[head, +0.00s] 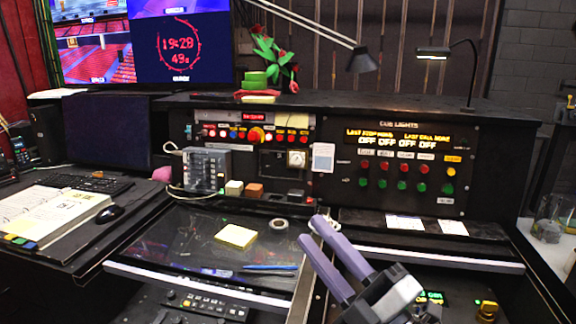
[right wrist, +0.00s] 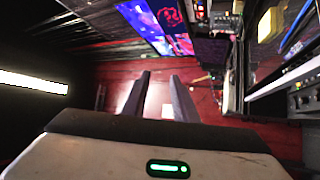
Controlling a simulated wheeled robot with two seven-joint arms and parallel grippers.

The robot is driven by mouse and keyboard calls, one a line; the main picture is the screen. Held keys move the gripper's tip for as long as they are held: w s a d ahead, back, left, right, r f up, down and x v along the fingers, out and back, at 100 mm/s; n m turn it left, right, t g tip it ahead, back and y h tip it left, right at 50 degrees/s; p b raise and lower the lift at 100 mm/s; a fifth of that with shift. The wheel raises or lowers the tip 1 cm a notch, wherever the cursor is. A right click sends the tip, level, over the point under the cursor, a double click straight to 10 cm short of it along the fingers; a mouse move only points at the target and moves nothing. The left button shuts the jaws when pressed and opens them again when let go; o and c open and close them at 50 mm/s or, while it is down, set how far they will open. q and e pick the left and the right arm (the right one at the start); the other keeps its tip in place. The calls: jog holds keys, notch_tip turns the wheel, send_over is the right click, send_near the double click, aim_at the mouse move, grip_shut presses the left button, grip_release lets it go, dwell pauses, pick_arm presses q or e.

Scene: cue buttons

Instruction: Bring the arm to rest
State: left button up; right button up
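My right gripper (head: 312,229) comes in from the lower right of the head view, its two purple fingers pointing up and left over the front of the desk. In the right wrist view the fingers (right wrist: 159,76) stand apart with an empty gap between them, and red floor shows beyond. The gripper is open and holds nothing. The cue lights panel (head: 398,204) stands behind it, with a row of red buttons above a row of green ones; the gripper appears apart from them. My left gripper is not in view.
A desk lamp (head: 433,54) stands above the panel. A yellow note pad (head: 236,236), blue pens (head: 270,267) and a tape roll (head: 278,224) lie on the glossy desk top. An open book (head: 62,212), keyboard (head: 86,182) and mouse (head: 109,214) are at left. A monitor (head: 180,45) stands behind.

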jog(key=s+d+f+m+g+h, duration=0.2)
jog(key=d+f+m+h, duration=0.55)
jog(key=f, duration=0.25)
jog(key=s+d+f+m+g+h, duration=0.2)
jog(key=d+f+m+h, duration=0.4)
jog(key=d+f+m, duration=0.25)
jog(key=s+d+f+m+g, duration=0.15)
jog(key=s+f+g, duration=0.35)
jog(key=s+f, duration=0.5)
jog(key=s+a+f+m+g, duration=0.1)
jog(key=s+f+m+g, duration=0.3)
jog(key=s, duration=0.9)
jog(key=w+a+f+t+y+b, duration=0.1)
jog(key=a+f+b, duration=0.1)
jog(key=f, duration=0.4)
jog(key=w+a+f+n+t+b, duration=0.1)
jog(key=w+a+f+b, duration=0.1)
jog(key=f, duration=0.5)
jog(key=w+a+f+t+y+b, duration=0.1)
jog(key=w+f+b, duration=0.1)
jog(key=f+b, duration=0.2)
notch_tip(320, 180, down, 2)
jog(key=shift+a+f+t+y, duration=0.2)
jog(key=shift+a+t+y, duration=0.15)
jog(key=shift+a+t, duration=0.05)
jog(key=shift+n, duration=0.25)
